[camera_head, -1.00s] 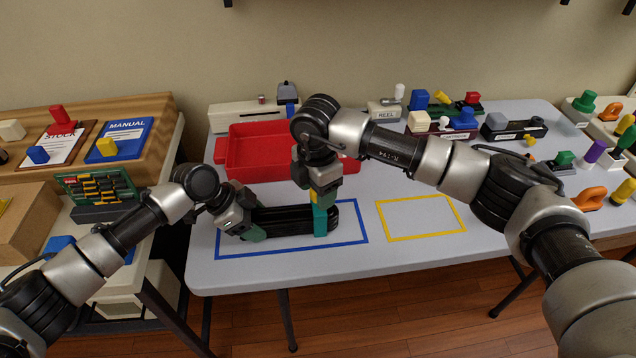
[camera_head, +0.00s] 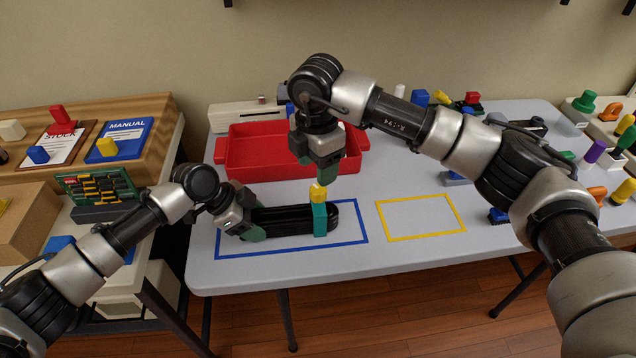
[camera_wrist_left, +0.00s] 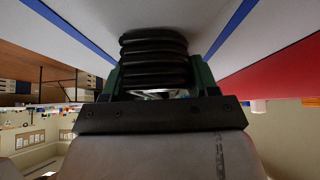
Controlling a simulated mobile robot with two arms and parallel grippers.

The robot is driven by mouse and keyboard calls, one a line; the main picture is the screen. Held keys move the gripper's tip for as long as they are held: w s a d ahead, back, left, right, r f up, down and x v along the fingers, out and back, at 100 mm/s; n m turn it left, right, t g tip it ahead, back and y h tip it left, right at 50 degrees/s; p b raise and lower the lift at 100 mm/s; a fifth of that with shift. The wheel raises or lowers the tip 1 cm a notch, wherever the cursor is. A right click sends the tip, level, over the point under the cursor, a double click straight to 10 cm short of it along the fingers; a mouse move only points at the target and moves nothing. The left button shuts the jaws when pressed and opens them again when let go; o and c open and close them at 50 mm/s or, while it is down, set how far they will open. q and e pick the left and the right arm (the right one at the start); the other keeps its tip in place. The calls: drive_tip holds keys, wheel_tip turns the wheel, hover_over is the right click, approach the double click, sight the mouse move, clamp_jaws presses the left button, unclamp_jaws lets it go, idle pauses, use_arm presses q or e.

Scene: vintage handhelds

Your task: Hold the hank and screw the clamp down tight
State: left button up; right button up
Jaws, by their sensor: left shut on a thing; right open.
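The black hank (camera_head: 285,220) of coiled cable lies within the blue taped outline on the table. It also shows in the left wrist view (camera_wrist_left: 153,58). A teal clamp (camera_head: 320,219) stands around its right part, with a yellow knob (camera_head: 318,191) on top. My left gripper (camera_head: 248,228) is shut on the left end of the hank. My right gripper (camera_head: 325,172) is open and empty just above the yellow knob, apart from it. How tight the clamp sits cannot be told.
A red tray (camera_head: 262,151) stands behind the hank. An empty yellow taped outline (camera_head: 421,217) is to the right. Several coloured devices and knobs crowd the table's back right. A side table with a manual (camera_head: 125,137) and a green tool board (camera_head: 98,187) is at the left.

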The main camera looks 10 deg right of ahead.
use_arm(q)
drive_tip(key=o, duration=1.5)
drive_tip(key=shift+o, duration=0.2)
drive_tip(key=shift+r, duration=0.1)
drive_tip(key=shift+v, duration=3.75)
drive_tip(key=v, duration=1.2)
